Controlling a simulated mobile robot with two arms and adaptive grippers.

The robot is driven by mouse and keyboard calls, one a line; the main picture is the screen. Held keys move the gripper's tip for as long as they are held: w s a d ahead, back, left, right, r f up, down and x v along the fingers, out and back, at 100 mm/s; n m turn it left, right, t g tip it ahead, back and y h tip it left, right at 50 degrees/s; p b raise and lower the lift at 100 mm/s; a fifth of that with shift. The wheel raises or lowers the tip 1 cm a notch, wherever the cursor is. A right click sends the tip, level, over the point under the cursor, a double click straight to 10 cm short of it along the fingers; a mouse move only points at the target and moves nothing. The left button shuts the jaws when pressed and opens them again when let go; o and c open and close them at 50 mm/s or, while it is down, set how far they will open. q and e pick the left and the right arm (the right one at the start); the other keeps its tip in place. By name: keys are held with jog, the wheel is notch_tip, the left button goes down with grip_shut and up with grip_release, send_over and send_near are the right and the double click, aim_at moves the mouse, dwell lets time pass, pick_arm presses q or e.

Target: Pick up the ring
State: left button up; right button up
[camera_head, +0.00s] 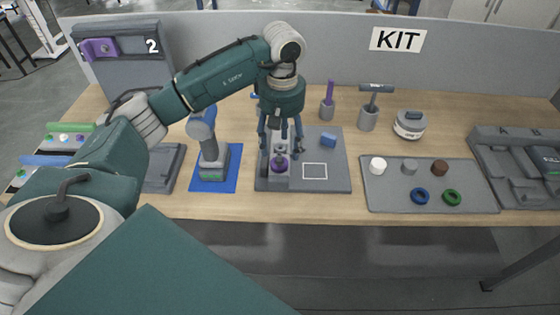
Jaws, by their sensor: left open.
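A blue ring (420,196) and a green ring (452,198) lie side by side near the front edge of the grey tray (378,203). A purple round piece (279,167), perhaps also a ring, sits on a grey block on the grey board (338,180). My left gripper (281,148) points down over this purple piece, open, with its fingers around or just above it. I cannot tell whether they touch it. The fingers partly hide the block and the piece. My right gripper is not in view.
A blue block (328,140) lies on the board right of my gripper. White, grey and brown cylinders stand at the tray's back. A blue-grey tool (210,150) stands on a blue mat left of the board. Holders with upright tools stand behind, before a grey partition.

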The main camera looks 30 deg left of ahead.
aim_at(279, 156)
pick_arm(q)
jog(key=shift+f, duration=0.75)
jog(key=shift+f+p, duration=0.35)
jog(key=shift+p, duration=0.15)
jog(key=f+p, duration=0.2)
jog(key=f, duration=0.1)
jog(key=shift+s+a+f, duration=0.15)
jog(key=shift+a+f, duration=0.05)
jog(key=shift+f, duration=0.5)
jog(key=c, duration=1.4)
jog(key=shift+o, duration=0.2)
